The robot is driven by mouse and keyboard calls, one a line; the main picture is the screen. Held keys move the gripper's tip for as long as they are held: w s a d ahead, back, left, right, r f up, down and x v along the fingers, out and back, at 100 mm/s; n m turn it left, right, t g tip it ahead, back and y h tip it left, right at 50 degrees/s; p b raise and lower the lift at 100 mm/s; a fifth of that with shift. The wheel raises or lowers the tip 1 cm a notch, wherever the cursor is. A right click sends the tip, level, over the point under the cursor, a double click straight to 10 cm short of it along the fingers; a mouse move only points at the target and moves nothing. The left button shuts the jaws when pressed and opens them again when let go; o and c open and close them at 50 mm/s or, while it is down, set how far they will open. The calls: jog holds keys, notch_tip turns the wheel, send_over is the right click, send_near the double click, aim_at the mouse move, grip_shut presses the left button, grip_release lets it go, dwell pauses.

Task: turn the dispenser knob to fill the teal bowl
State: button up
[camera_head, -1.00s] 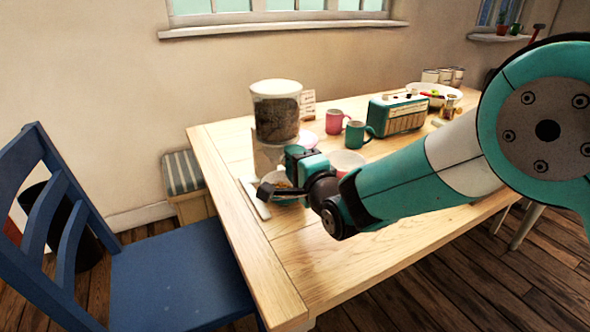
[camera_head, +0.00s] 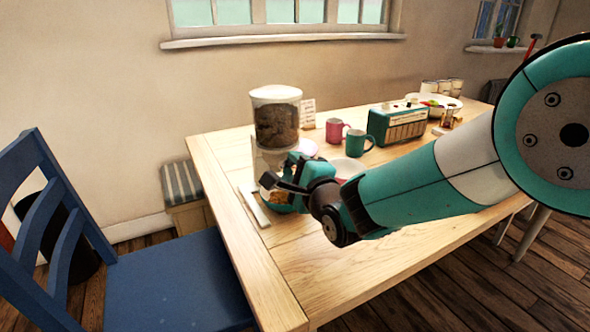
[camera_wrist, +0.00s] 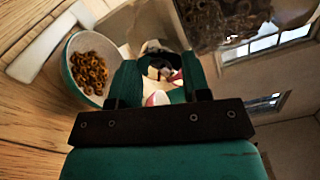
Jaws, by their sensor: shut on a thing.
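The cereal dispenser (camera_head: 276,118) stands on the table, its clear hopper holding brown cereal loops under a white lid. The hopper also shows at the top right of the wrist view (camera_wrist: 225,18). My gripper (camera_head: 287,172) is at the front of the dispenser below the hopper, shut on the knob, which the fingers mostly hide. In the wrist view, the two teal fingers (camera_wrist: 158,78) flank it. The teal bowl (camera_head: 277,209) sits below my gripper, partly hidden by it. In the wrist view the bowl (camera_wrist: 69,73) is at the left, with a pile of cereal loops inside.
A pale flat strip (camera_head: 254,206) lies left of the bowl. A pink mug (camera_head: 334,130), a teal mug (camera_head: 357,142), a teal radio (camera_head: 397,123) and a white bowl (camera_head: 350,167) stand to the right. A blue chair (camera_head: 170,280) is at the left. The front tabletop is clear.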

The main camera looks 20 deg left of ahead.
jog(key=o, duration=0.9)
jog(key=b+v, duration=0.3)
jog(key=v, duration=1.4)
jog(key=shift+s+d, duration=0.1)
jog(key=shift+d, duration=0.15)
